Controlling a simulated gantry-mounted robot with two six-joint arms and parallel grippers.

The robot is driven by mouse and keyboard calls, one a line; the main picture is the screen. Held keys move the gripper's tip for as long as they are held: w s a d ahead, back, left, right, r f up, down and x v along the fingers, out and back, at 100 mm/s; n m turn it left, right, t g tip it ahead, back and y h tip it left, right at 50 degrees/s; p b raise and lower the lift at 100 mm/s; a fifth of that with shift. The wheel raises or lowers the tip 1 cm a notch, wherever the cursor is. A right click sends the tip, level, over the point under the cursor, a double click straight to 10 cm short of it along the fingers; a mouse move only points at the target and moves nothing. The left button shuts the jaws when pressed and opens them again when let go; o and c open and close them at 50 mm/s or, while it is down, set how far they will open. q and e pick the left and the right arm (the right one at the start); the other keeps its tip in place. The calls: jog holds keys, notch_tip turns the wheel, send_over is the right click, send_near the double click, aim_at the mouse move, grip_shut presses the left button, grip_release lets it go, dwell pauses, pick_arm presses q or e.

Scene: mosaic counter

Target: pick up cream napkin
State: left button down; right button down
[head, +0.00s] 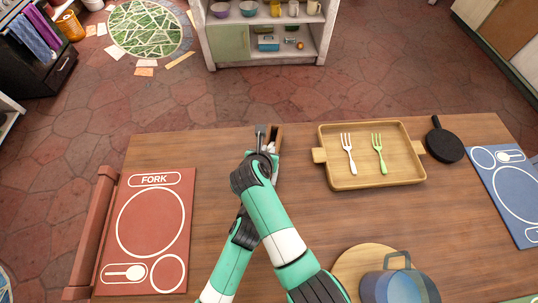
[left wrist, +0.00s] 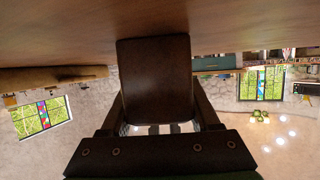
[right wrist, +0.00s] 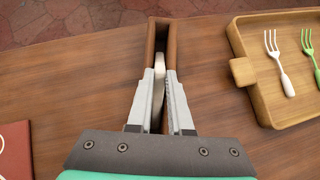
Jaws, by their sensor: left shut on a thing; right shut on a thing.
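The cream napkin (right wrist: 161,72) is a pale strip standing between the two brown walls of a wooden holder (right wrist: 173,40), mostly hidden by the fingers. My right gripper (right wrist: 161,82) is shut on the napkin inside the holder's near end. In the head view the holder (head: 276,133) stands near the table's far edge, partly hidden by my arms. In the left wrist view a dark brown panel (left wrist: 155,75), which looks like part of the holder, fills the space between the fingers of my left gripper (left wrist: 157,88). That gripper is shut on it.
A wooden tray (head: 340,184) with a white fork (head: 348,155) and a green fork (head: 379,153) lies right of my grippers. A black pan (head: 444,146) is beyond it. A red placemat (head: 180,221) lies left. A blue pot (head: 398,287) stands at the front.

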jog(key=shift+r, duration=0.15)
pick_arm(q)
jog(key=shift+c, duration=0.2)
grip_release()
pick_arm(e)
notch_tip(320, 180, up, 10)
dwell(0.3)
pick_arm(q)
jog(key=v, duration=1.2)
jog(key=shift+r, duration=0.1)
